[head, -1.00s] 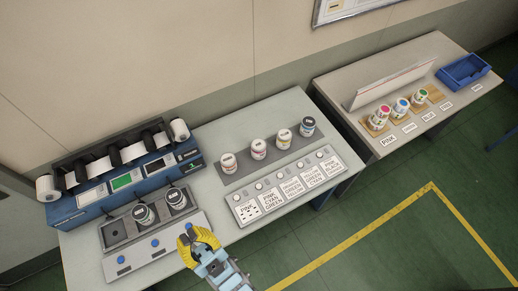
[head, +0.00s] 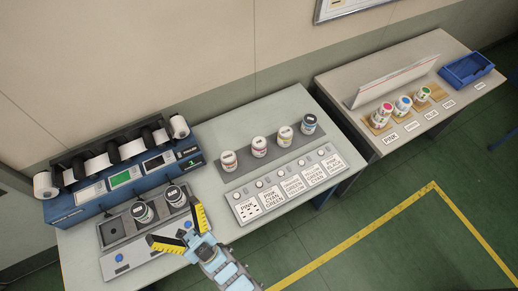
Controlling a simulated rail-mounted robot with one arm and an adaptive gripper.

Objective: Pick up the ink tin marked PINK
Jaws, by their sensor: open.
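Several white tins stand in a row on a grey tray (head: 240,177) on the middle table; their lettering is too small to read. The leftmost tin (head: 229,161) and the one to its right (head: 258,147) have reddish marks; a yellow-marked tin (head: 285,134) and a blue-marked tin (head: 309,123) follow. On the right table, a pink-topped tin (head: 383,111) stands behind a card reading PINK (head: 391,139). My gripper (head: 174,222) is open and empty, its yellow fingers spread over the front of the left unit, near its two tins, apart from the middle row.
The left unit holds two dark-lidded tins (head: 143,212) (head: 175,196). A blue machine with white rolls (head: 120,178) stands behind. A sloped label panel (head: 288,187) fronts the middle row.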

